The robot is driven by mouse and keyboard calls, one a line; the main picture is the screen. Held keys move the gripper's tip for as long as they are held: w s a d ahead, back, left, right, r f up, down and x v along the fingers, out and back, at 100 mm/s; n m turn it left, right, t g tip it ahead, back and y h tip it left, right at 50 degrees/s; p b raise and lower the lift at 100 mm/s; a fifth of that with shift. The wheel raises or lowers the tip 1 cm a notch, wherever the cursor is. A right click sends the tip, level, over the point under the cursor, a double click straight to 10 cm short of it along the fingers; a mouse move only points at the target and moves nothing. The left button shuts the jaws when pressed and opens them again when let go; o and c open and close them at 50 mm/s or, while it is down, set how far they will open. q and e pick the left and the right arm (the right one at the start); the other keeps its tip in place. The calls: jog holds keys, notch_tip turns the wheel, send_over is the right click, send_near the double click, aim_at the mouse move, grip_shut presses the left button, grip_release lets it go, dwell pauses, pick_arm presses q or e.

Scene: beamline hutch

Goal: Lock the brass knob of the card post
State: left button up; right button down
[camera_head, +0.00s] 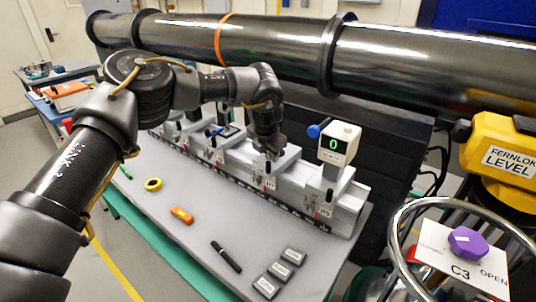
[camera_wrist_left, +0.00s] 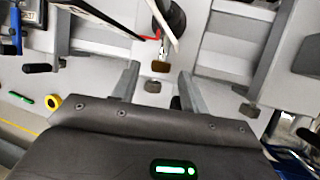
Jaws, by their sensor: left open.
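My left gripper (camera_head: 270,152) reaches down over the middle of the rail with its carriages. In the left wrist view its two fingers (camera_wrist_left: 158,88) are apart, with nothing held between them. A small brass knob (camera_wrist_left: 160,66) shows just beyond the gap between the fingertips, apart from them. A thin card-like plate (camera_wrist_left: 167,22) stands edge-on above the knob in that view. In the head view my gripper covers most of this post, and I cannot make out the knob there. My right gripper is not in view.
A post with a green "0" display (camera_head: 337,145) and blue knob stands right of my gripper. A long black tube (camera_head: 270,45) runs behind and above. A marker (camera_head: 226,257), tape roll (camera_head: 153,184) and small grey blocks (camera_head: 279,272) lie on the bench front. A handwheel (camera_head: 397,250) is at right.

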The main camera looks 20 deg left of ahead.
pick_arm(q)
jog(key=b+v, duration=0.1)
jog(key=v, duration=0.8)
jog(key=shift+s+r+b, duration=0.2)
jog(key=shift+b, duration=0.2)
jog(key=shift+c, duration=0.4)
